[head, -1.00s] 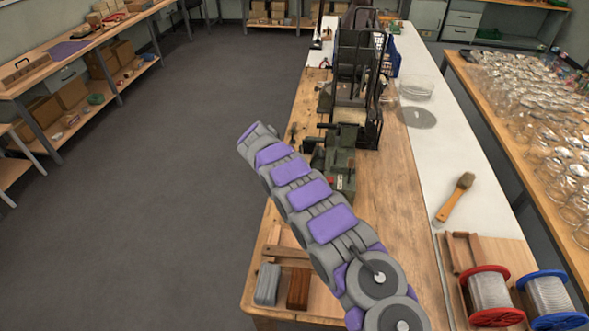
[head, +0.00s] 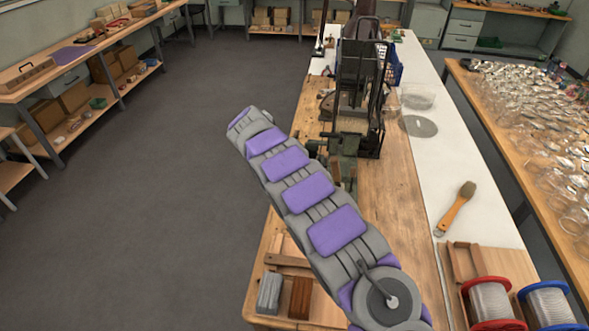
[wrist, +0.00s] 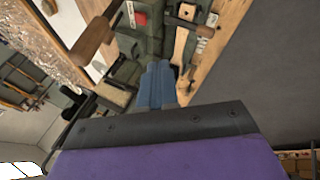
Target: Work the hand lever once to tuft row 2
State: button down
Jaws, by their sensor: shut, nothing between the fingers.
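The tufting machine stands on the wooden bench, with a tall black frame (head: 358,75) and a green body (head: 346,143) that my arm partly covers in the head view. In the wrist view the green body (wrist: 142,45) fills the upper middle, with a red label on it. A wooden handle (wrist: 92,40) on a dark rod, which looks like the hand lever, is at upper left. My gripper (wrist: 157,70) is shut and empty, its blue fingers pointing toward the green body and apart from the handle in the picture. Whether the fingertips touch the machine cannot be told. Row 2 cannot be made out.
A red spool (head: 491,302) and a blue spool (head: 550,303) of wire stand at front right. A grey block (head: 269,292) and a brown block (head: 300,297) lie at the front left. The floor left of the bench is open.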

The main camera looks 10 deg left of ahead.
jog(key=shift+s+a+r, duration=0.35)
jog(key=shift+a+r, duration=0.3)
jog(key=shift+r, duration=0.05)
jog(key=shift+d+r, duration=0.1)
jog(key=shift+d, duration=0.15)
jog(key=s+d+r+m+g+b, duration=0.1)
jog(key=s+d+r, duration=0.35)
jog(key=d, duration=0.35)
jog(key=s+d+r+m+g, duration=0.1)
jog(key=s+d+r, duration=0.2)
jog(key=s+d, duration=0.45)
jog(key=s+d+r+m+g+b, duration=0.15)
jog(key=s+d+r, duration=0.25)
jog(key=d, duration=0.6)
jog(key=s+d+g+y, duration=0.15)
jog(key=s+d, duration=0.25)
jog(key=s, duration=1.2)
jog(key=s+a+f+y, duration=0.1)
jog(key=s+f, duration=0.1)
jog(key=s, duration=0.8)
jog(key=s+a+f+g+y, duration=0.1)
jog(key=s+f+y, duration=0.1)
jog(key=s, duration=0.9)
jog(key=shift+a+f+g+b, duration=0.15)
jog(key=shift+f+g+b, duration=0.25)
jog(key=shift+f, duration=0.35)
